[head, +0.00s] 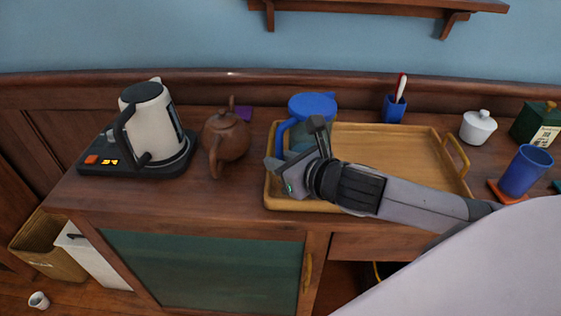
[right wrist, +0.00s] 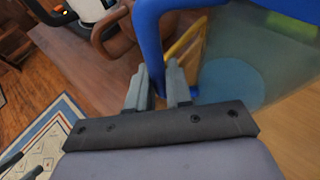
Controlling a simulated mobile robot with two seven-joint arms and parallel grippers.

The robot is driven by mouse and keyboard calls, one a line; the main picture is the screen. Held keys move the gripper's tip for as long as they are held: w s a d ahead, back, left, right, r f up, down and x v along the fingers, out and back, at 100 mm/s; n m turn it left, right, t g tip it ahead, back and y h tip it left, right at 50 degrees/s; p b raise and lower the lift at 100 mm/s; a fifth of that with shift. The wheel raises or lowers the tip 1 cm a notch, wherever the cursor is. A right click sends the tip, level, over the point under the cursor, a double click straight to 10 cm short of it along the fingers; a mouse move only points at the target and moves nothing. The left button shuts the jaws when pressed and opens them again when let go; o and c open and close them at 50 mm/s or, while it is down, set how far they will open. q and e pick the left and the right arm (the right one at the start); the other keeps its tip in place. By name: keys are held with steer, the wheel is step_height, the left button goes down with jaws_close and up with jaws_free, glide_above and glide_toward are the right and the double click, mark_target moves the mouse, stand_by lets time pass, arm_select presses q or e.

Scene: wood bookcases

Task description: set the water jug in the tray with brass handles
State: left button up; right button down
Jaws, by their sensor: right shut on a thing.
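The water jug (head: 313,107) has a blue lid, a blue handle and a clear bluish body. It is at the left end of the wooden tray with brass handles (head: 400,150); whether its base touches the tray floor is hidden by my gripper. My right gripper (head: 287,160) is shut on the jug's handle. In the right wrist view the fingers (right wrist: 160,88) close around the blue handle (right wrist: 151,45), with the jug's clear body (right wrist: 260,60) to the right. The jug looks upright. My left gripper is not in view.
A brown teapot (head: 226,137) stands just left of the tray, and a white kettle (head: 153,120) on a black base further left. A blue pen cup (head: 393,108) stands behind the tray. A white sugar pot (head: 477,127) and a blue cup (head: 525,171) are at right. The tray's middle and right are clear.

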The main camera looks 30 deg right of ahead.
steer(key=shift+r, duration=0.1)
steer(key=c, duration=1.4)
jaws_free()
steer(key=shift+f, duration=0.2)
steer(key=shift+c, duration=0.2)
steer(key=o, duration=0.4)
steer(key=shift+r, duration=0.2)
steer(key=v, duration=0.6)
steer(key=p+v, duration=0.6)
steer(key=p, duration=0.1)
